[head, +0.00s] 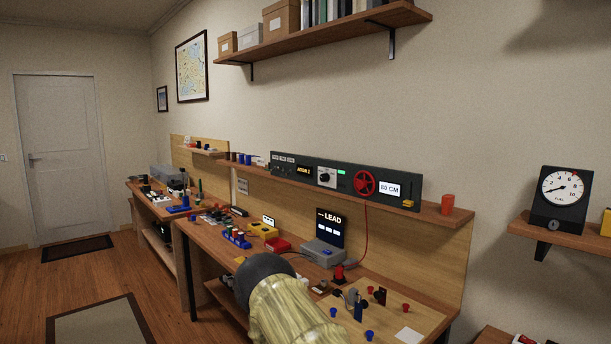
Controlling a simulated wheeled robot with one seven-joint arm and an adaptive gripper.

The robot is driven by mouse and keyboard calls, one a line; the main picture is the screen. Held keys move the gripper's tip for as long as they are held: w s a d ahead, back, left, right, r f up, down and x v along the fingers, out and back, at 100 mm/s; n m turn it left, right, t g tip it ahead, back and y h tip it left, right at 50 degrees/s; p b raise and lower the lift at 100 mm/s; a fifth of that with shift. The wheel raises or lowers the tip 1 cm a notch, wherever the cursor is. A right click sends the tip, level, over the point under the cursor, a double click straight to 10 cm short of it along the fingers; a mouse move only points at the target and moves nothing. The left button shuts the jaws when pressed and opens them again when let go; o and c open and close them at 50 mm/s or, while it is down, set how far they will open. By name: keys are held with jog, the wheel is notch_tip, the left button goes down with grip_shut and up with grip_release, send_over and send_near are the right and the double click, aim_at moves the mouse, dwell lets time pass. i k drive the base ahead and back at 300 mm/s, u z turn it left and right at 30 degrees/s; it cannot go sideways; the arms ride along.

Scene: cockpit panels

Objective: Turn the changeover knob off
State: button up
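A dark control panel (300,174) stands on the shelf above the workbench, against the wall. On it, a black rotary knob (325,178) sits on a white plate, between a small display with yellow text and a red handwheel. It looks like the changeover knob, but its label and pointer position are too small to read. A small green light shows at the plate's upper right. A pale, ribbed link of my arm with a dark rounded end rises from the bottom of the view, over the bench. My gripper does not show, and nothing of mine touches the panel.
The red handwheel (364,184) and an 80 CM display (390,189) are right of the knob. The bench (217,231) holds a LEAD screen (330,226) and several small parts. A gauge (562,192) stands far right.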

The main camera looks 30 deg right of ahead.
aim_at(323, 177)
jog(key=i, duration=0.35)
jog(key=z, duration=1.2)
jog(key=k, duration=0.5)
jog(key=u, duration=0.75)
jog(key=i, duration=0.35)
jog(key=u, duration=0.85)
jog(key=i, duration=1)
jog(key=z, duration=0.45)
jog(key=i, duration=1.1)
jog(key=z, duration=1)
